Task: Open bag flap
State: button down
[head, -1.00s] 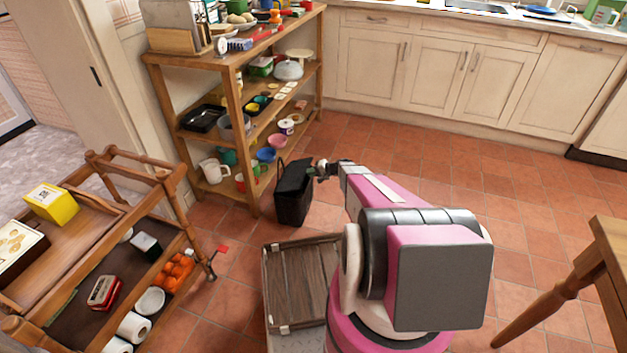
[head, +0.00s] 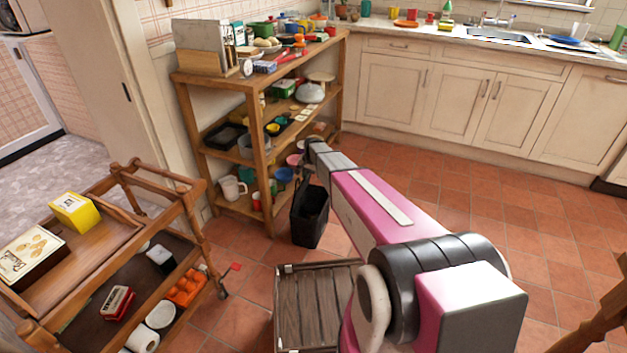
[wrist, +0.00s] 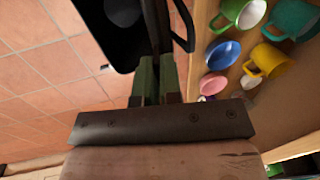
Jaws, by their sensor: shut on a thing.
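The black bag (head: 310,222) stands on the tiled floor in front of the wooden shelf unit. Its top is open and its dark inside shows in the wrist view (wrist: 103,40). The flap (wrist: 158,25) stands up along the bag's edge on the shelf side. My gripper (wrist: 155,75) is shut on the flap, with its two greenish fingers close together on it. In the head view my arm reaches over the bag's top, and my gripper is small and dark there. A black loop handle (wrist: 187,38) shows beside the flap.
The wooden shelf unit (head: 262,150), with mugs and bowls on its low shelf, is close behind the bag. A wooden trolley (head: 125,215) stands at the left. A slatted wooden crate (head: 312,305) is in front of the bag.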

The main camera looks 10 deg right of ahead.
jog(key=shift+w+a+r+g+h, duration=0.15)
jog(key=shift+w+a+h, duration=0.15)
jog(key=shift+a, duration=0.2)
jog(key=shift+w+a+g+h, duration=0.15)
jog(key=shift+w+a+h, duration=0.05)
jog(key=shift+a+h, duration=0.25)
jog(key=shift+w+a, duration=0.3)
jog(key=shift+a, duration=0.5)
jog(key=c, duration=1.3)
grip_release()
jog(key=r, duration=0.7)
jog(key=d+r, duration=0.1)
jog(key=r, duration=0.2)
jog(key=shift+s+r, duration=0.3)
jog(key=shift+r, duration=0.1)
